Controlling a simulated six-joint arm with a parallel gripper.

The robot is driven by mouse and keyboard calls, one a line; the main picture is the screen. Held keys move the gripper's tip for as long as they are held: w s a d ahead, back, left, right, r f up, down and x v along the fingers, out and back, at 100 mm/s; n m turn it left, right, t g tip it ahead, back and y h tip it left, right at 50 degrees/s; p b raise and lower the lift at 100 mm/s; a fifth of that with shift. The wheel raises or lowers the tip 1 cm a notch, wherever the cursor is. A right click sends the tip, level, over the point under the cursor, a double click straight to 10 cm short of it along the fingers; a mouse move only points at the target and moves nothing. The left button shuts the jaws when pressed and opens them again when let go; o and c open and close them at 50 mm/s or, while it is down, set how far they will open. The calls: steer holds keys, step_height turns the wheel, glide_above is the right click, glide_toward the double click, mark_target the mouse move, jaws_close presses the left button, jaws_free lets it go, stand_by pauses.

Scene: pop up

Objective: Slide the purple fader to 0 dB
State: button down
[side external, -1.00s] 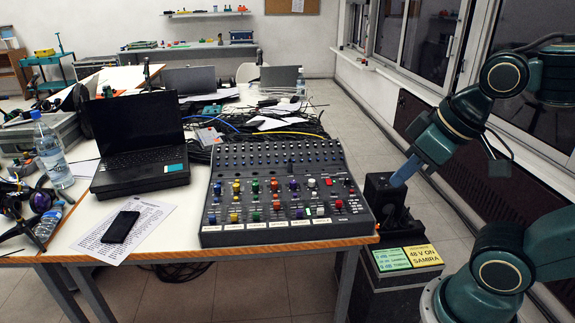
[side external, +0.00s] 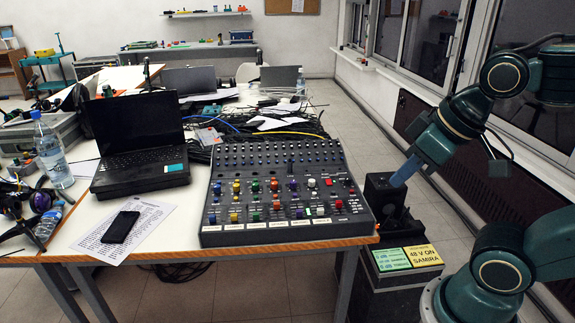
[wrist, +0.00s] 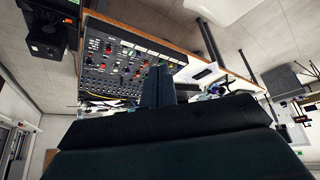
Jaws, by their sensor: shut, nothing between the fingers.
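The mixing console (side external: 222,228) lies at the front right of the table, its panel covered with coloured knobs and caps. Small purple caps (side external: 292,185) show at its middle; I cannot tell which one is the purple fader or read its scale. The console also shows turned around in the wrist view (wrist: 98,75), partly hidden behind my fingers. My gripper (side external: 394,184) is to the right of the console, apart from it, pointing down-left near a black box. Its two blue fingers are shut and empty in the wrist view (wrist: 158,84).
The black box (side external: 380,188) stands right of the table, with green and yellow labels (side external: 422,256) below it. A laptop (side external: 140,150), phone (side external: 121,227) and bottle (side external: 52,155) are left of the console. Cables lie behind it. The space above the console is free.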

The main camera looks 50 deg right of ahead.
steer(key=c, duration=2.2)
jaws_free()
steer(key=c, duration=1.6)
jaws_free()
steer(key=shift+w, duration=0.1)
steer(key=w+d+f+m+g, duration=0.2)
steer(key=w+d+m, duration=0.1)
steer(key=w+m, duration=0.5)
steer(key=w+d+f+m+g, duration=0.1)
steer(key=w+d+f+m, duration=0.1)
steer(key=w+m, duration=0.65)
steer(key=w+d+f+m+g, duration=0.1)
steer(key=w+d+f+m, duration=0.1)
steer(key=f, duration=0.4)
steer(key=w+d+f+m, duration=0.3)
steer(key=w+f+m, duration=0.1)
steer(key=w+f, duration=0.2)
steer(key=w+d+f+m+g, duration=0.1)
steer(key=w+d+f+m, duration=0.2)
steer(key=w+f+m, duration=0.1)
steer(key=shift+w+f+g, duration=0.3)
steer(key=shift+w+f, duration=0.6)
steer(key=shift+f, duration=0.15)
steer(key=shift+d+f+m, duration=0.1)
steer(key=shift+f+m, duration=0.15)
steer(key=shift+f, duration=0.05)
steer(key=shift+f, duration=0.1)
